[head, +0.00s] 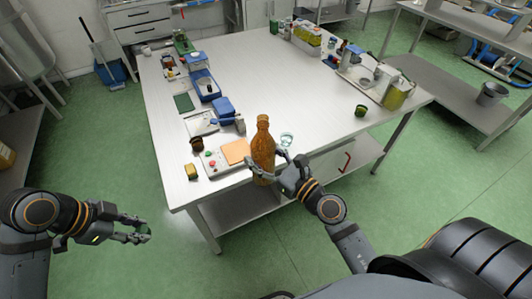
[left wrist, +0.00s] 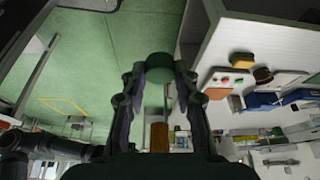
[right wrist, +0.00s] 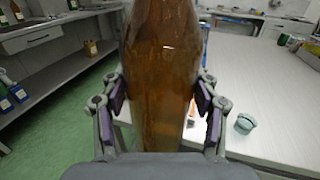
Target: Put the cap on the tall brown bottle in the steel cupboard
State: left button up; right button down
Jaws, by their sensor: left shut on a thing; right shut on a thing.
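The tall brown bottle (head: 263,145) is upright in my right gripper (head: 283,170), at the table's near edge. In the right wrist view the bottle (right wrist: 162,75) fills the middle, with the fingers on both sides of it; its top is out of that picture. In the head view no cap shows on its neck. My left gripper (head: 140,230) is off to the left, over the floor and apart from the table. In the left wrist view its fingertips are shut on a dark green round thing (left wrist: 160,67), which looks like the cap.
Grey cupboards (head: 257,13) stand at the back. The table's middle is clear.

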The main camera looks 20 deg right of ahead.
aim_at(257, 157)
jog(key=shift+s+a+r+n+g+y, duration=0.5)
jog(key=shift+s+r+y, duration=0.15)
jog(key=shift+r, duration=0.15)
jog(key=shift+s+a+r+n+g+y, duration=0.35)
jog(key=shift+s+a+r+n+y, duration=0.15)
jog(key=shift+r+y, duration=0.25)
jog(key=shift+s+a+r+n+g+y, duration=0.45)
jog(key=shift+s+r+y, duration=0.2)
jog(key=shift+r, duration=0.2)
jog(key=shift+d, duration=0.1)
